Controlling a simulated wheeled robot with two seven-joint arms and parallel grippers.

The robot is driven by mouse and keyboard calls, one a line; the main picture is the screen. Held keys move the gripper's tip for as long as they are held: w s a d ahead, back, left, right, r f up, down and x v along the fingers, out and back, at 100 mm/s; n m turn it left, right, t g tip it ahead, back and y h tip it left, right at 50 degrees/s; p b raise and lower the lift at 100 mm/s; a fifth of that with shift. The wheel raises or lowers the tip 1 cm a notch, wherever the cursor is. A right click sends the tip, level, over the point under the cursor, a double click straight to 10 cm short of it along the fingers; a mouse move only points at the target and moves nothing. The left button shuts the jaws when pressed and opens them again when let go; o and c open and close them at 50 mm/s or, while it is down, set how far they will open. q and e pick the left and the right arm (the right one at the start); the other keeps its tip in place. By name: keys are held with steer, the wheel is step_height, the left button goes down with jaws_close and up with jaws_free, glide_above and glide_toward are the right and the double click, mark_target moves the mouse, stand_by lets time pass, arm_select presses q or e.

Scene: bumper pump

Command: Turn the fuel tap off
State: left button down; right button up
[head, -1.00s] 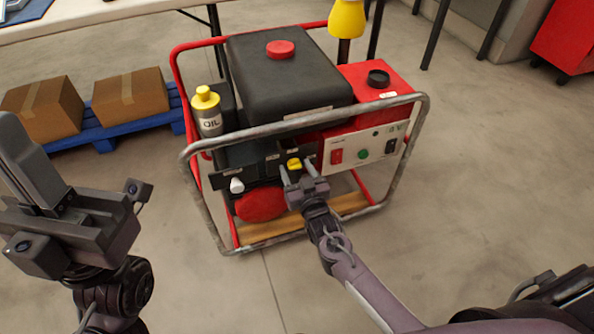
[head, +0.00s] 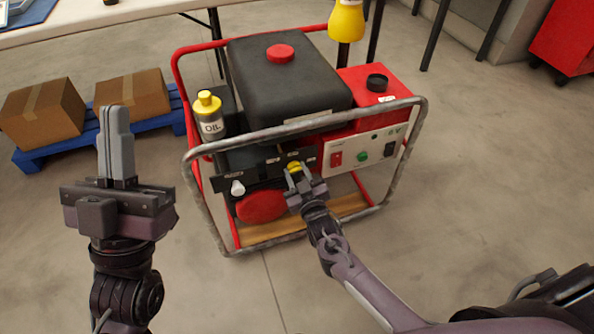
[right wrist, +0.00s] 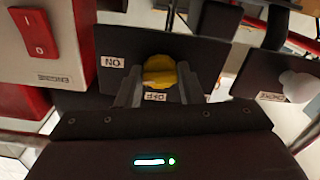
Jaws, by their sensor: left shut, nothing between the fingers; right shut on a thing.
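The fuel tap is a small yellow knob (head: 294,167) on the black front panel of the generator (head: 290,85). In the right wrist view the yellow knob (right wrist: 160,72) sits between ON and OFF labels, ON to its left and OFF just below it. My right gripper (head: 292,172) is shut on the knob, a finger on each side; its fingers also show in the right wrist view (right wrist: 158,90). The fingers hide part of the knob, and I cannot tell its exact setting. My left gripper (head: 116,120) is shut and empty, upright in front of the boxes, away from the generator.
A white choke knob (head: 237,188) is on the panel left of the tap. A red switch (head: 337,158) is to its right. The metal frame bar (head: 300,122) runs above my right gripper. An oil bottle (head: 209,115) and cardboard boxes (head: 42,112) are at left.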

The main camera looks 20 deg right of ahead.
steer(key=n+p, duration=0.1)
steer(key=n, duration=0.2)
steer(key=shift+r, duration=0.15)
arm_select(q)
steer(key=w+d+f+g+y+p, duration=0.1)
steer(key=w+d+f+g+y, duration=0.15)
steer(key=f+g, duration=0.55)
steer(key=w+d+f+g+y+p, duration=0.1)
steer(key=w+f+g+y, duration=0.15)
steer(key=f, duration=1.05)
steer(key=s+a+f+g+y+p, duration=0.2)
steer(key=s+f+g, duration=0.8)
steer(key=f, duration=0.5)
steer(key=shift+s+a+f+y, duration=0.25)
steer(key=shift+s+a+y, duration=0.2)
steer(key=shift+s+y, duration=0.4)
arm_select(e)
steer(key=n, duration=1.2)
steer(key=shift+n, duration=0.3)
steer(key=o, duration=1)
steer(key=shift+c, duration=0.2)
